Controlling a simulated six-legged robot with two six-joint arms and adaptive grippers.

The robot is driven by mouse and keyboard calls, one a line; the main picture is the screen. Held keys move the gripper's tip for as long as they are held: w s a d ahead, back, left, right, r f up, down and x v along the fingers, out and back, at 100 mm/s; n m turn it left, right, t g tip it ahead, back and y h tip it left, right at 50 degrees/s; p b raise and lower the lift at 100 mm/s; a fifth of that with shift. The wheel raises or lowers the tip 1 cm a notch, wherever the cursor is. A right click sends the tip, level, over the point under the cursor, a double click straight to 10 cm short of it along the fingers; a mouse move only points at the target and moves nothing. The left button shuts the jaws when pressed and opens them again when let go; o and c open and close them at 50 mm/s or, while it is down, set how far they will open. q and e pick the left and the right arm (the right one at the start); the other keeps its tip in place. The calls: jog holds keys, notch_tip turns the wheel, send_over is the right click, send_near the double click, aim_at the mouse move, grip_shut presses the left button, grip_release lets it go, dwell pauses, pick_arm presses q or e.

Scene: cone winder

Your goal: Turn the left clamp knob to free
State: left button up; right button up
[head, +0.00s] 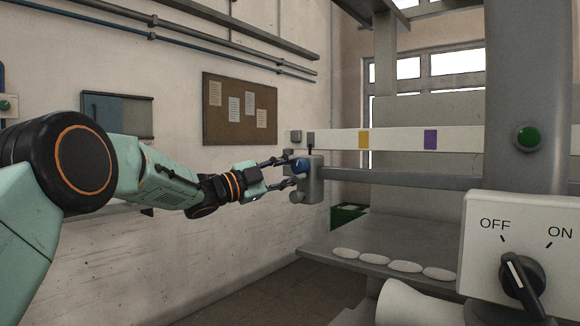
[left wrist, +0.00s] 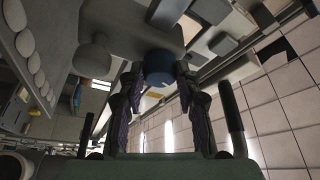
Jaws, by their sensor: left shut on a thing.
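The left clamp knob is blue (head: 301,166) and sits on a grey clamp block (head: 312,186) at the left end of the grey rail. My left gripper (head: 292,172) reaches in from the left, with one finger above and one below in the head view. In the left wrist view the blue knob (left wrist: 159,67) lies between the tips of the two fingers of the left gripper (left wrist: 158,75), which is shut on it. The knob's pointer or marking cannot be made out. My right gripper is not in view.
A white bar with yellow and purple marks (head: 400,140) runs above the rail (head: 400,178). A shelf (head: 335,240) with several white pads is below. An OFF/ON switch box (head: 485,275) stands at the front right, and a green button (head: 527,138) is on the column.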

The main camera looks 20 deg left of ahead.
pick_arm(q)
jog(key=shift+r+m+g+p, duration=0.15)
jog(key=shift+m+g+p, duration=0.2)
jog(key=shift+m, duration=0.55)
jog(key=shift+r+m+g+p, duration=0.15)
jog(key=shift+m+g+p, duration=0.2)
jog(key=shift+m, duration=0.85)
jog(key=o, duration=1.2)
jog(key=shift+c, duration=0.2)
jog(key=shift+f, duration=0.1)
jog(key=shift+s+a, duration=0.25)
jog(key=shift+a, duration=0.15)
jog(key=r+v, duration=0.1)
jog(key=v, duration=1)
jog(key=shift+d+f, duration=0.2)
jog(key=shift+f, duration=0.2)
